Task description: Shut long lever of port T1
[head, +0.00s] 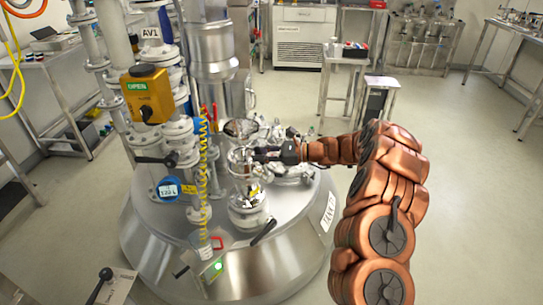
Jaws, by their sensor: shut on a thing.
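My gripper (268,155) is black and reaches in from the right over the top of the steel tank (285,268). It is shut on a thin dark part among the tank-top fittings, which looks like the long lever; the fingers hide most of it. A clear glass fitting (247,190) stands just below and left of the gripper. The label of port T1 cannot be read, and how far the lever is turned cannot be told.
A yellow box marked OPEN (148,94) and white valves stand left of the gripper. A yellow coiled hose (203,160) hangs between. Another black lever (263,232) lies near the tank's front. The floor to the right is clear.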

